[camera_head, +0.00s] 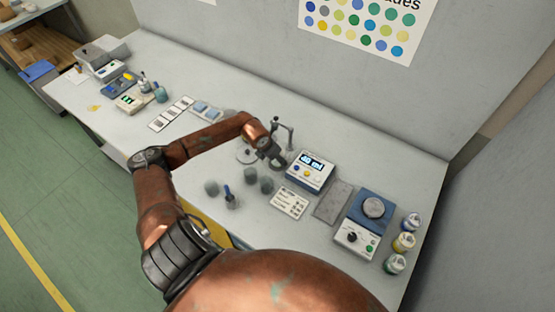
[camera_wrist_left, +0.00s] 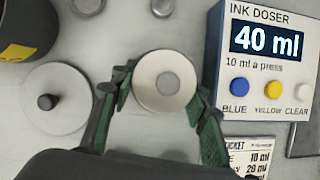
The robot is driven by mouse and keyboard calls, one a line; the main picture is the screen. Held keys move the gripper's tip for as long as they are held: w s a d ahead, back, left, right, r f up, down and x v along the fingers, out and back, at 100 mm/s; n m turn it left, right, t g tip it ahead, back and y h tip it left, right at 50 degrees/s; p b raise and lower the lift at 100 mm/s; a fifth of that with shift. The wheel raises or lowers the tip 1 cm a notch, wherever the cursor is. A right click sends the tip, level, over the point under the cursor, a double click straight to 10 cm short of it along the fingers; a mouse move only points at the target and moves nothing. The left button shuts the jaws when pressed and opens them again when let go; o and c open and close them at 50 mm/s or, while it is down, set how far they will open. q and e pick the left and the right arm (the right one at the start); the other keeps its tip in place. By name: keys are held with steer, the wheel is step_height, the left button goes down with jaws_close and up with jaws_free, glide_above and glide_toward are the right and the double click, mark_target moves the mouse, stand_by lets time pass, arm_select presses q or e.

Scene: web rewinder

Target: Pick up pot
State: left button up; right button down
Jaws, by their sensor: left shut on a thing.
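In the left wrist view a round, pale-rimmed pot (camera_wrist_left: 147,85) with a grey centre sits between the two green-edged fingers of my left gripper (camera_wrist_left: 160,100). The fingers are shut on its sides. In the head view my left gripper (camera_head: 273,157) is at the bench, just left of the ink doser (camera_head: 311,172); the pot is too small and hidden to make out there. A pale disc with a dark knob, like a lid, (camera_wrist_left: 52,101) lies left of the gripper. My right gripper is not in view.
A stand with a thin arm (camera_head: 287,133) rises behind the gripper. Grey cups (camera_head: 211,187) stand in front of it. A printed ticket (camera_head: 289,202), a grey mat (camera_head: 333,202), a blue scale-like device (camera_head: 366,215) and ink jars (camera_head: 404,241) are to the right.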

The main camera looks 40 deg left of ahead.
arm_select(q)
steer(key=shift+r, duration=0.1)
steer(key=shift+r, duration=0.65)
steer(key=s+r+p, duration=0.2)
steer(key=s+r, duration=0.9)
steer(key=s, duration=0.3)
steer(key=shift+a+r, duration=0.2)
steer(key=shift+r, duration=0.05)
